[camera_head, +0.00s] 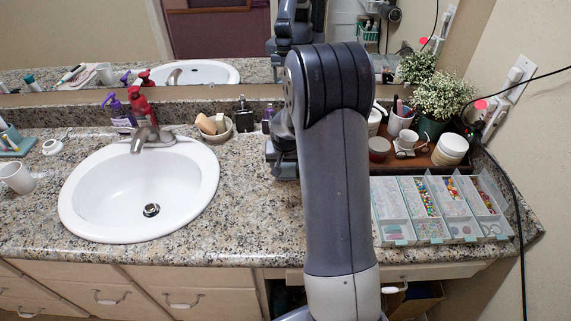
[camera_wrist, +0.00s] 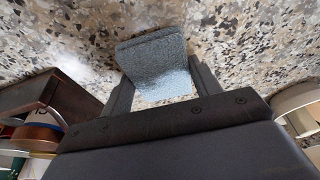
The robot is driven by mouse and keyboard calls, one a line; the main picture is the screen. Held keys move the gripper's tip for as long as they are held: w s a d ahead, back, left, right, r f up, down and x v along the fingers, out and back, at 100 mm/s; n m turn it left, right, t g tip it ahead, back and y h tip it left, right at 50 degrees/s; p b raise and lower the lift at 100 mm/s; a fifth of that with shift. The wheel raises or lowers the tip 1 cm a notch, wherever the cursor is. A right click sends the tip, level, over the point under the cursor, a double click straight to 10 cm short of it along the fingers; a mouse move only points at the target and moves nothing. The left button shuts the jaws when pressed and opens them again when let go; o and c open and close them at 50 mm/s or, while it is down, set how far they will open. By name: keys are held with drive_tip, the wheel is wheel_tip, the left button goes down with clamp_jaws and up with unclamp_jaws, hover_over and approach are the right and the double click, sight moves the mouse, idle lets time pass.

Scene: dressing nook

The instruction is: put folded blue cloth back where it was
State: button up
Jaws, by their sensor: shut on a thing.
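The folded blue cloth (camera_wrist: 158,62) is a grey-blue folded piece between the two fingers of my gripper (camera_wrist: 163,84) in the wrist view. My gripper is shut on it, and speckled granite countertop shows behind and around it. Whether the cloth touches the counter cannot be told. In the head view my gripper (camera_head: 283,160) is low over the counter, between the sink and the brown tray, partly hidden by my arm. The cloth is hidden in that view.
The white sink (camera_head: 85,205) is to the left, with a small bowl (camera_head: 214,136) and bottles behind it. A brown tray (camera_head: 424,162) with cups and a plant is right of my arm. An open bead organizer (camera_head: 437,239) lies in front of the tray.

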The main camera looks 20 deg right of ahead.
drive_tip(key=shift+f, duration=0.2)
drive_tip(key=o, duration=0.9)
drive_tip(key=shift+r, duration=0.1)
drive_tip(key=shift+r, duration=0.25)
drive_tip(key=v, duration=1.2)
drive_tip(key=shift+p, duration=0.3)
drive_tip(key=shift+f, duration=0.1)
